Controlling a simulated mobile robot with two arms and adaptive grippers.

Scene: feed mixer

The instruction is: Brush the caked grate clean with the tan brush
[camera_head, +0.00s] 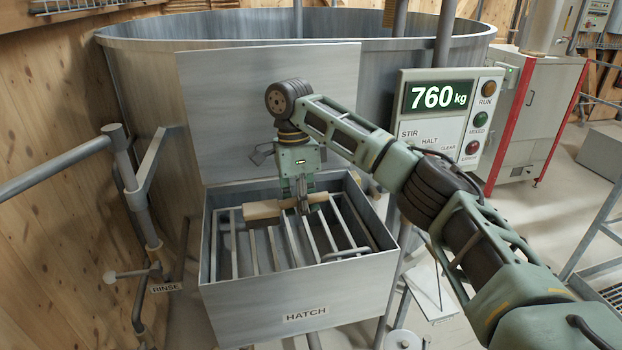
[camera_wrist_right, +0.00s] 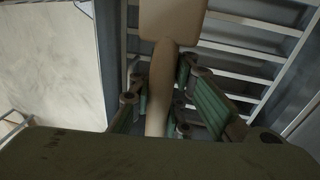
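The tan brush (camera_head: 262,209) lies level across the left part of the hatch box, at the height of the grate bars. In the right wrist view its block (camera_wrist_right: 172,18) is at the top and its handle (camera_wrist_right: 159,90) runs down between the fingers. My right gripper (camera_head: 303,203) points down into the box, with its fingers around the handle. The grate (camera_head: 312,236) is a row of grey bars inside the box; caking on it is hard to make out. The brush and gripper hide part of the bars. My left gripper is not in view.
The open hatch box (camera_head: 300,292) has raised metal walls around the grate. A tall lid panel (camera_head: 265,105) stands behind it, against the large tank (camera_head: 143,90). A control panel reading 760 kg (camera_head: 440,110) is at right. A rinse pipe (camera_head: 124,160) stands at left.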

